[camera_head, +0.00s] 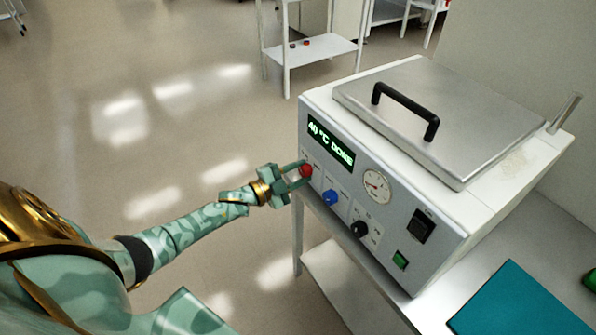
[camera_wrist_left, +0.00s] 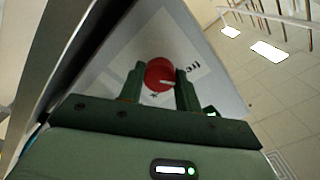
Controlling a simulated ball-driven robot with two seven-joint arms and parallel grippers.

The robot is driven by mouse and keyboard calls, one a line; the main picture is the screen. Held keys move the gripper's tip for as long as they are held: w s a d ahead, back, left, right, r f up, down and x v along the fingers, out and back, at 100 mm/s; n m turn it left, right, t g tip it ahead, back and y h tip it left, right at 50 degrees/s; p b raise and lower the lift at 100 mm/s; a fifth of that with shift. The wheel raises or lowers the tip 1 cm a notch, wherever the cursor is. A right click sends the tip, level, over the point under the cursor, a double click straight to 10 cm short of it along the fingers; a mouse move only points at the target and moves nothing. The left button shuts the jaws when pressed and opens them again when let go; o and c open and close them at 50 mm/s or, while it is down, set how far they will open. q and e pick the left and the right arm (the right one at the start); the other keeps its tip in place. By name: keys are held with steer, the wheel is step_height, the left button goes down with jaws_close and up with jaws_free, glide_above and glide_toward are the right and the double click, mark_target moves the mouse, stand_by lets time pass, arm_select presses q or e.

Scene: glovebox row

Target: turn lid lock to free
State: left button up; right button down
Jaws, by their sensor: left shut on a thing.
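The lid lock is a red round knob (camera_head: 306,170) at the upper left of the front panel of a white bath unit (camera_head: 330,108), below its display. My left gripper (camera_head: 304,173) is at the panel with its fingers on either side of the knob. In the left wrist view the red knob (camera_wrist_left: 159,71) sits between the two green fingers (camera_wrist_left: 160,80), which are shut on it. A short pale mark shows on the knob, pointing toward the right finger. Partly hidden lettering lies right of the knob. The metal lid (camera_head: 445,110) with its black handle is down.
A blue knob (camera_head: 330,197), a black knob (camera_head: 359,229), a gauge (camera_head: 377,186), a black switch (camera_head: 420,227) and a green button (camera_head: 400,260) share the panel. The display (camera_head: 331,143) reads "40 °C DONE". A teal mat (camera_head: 520,303) lies at right. Floor left of the bench is clear.

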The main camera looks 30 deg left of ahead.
arm_select(q)
steer(key=shift+n, duration=1)
steer(key=shift+f, duration=0.1)
steer(key=o, duration=1)
steer(key=shift+c, duration=0.2)
steer(key=shift+s+p, duration=0.1)
steer(key=shift+p, duration=0.2)
steer(key=p+v, duration=0.2)
steer(key=v, duration=1.4)
steer(key=shift+a, duration=0.15)
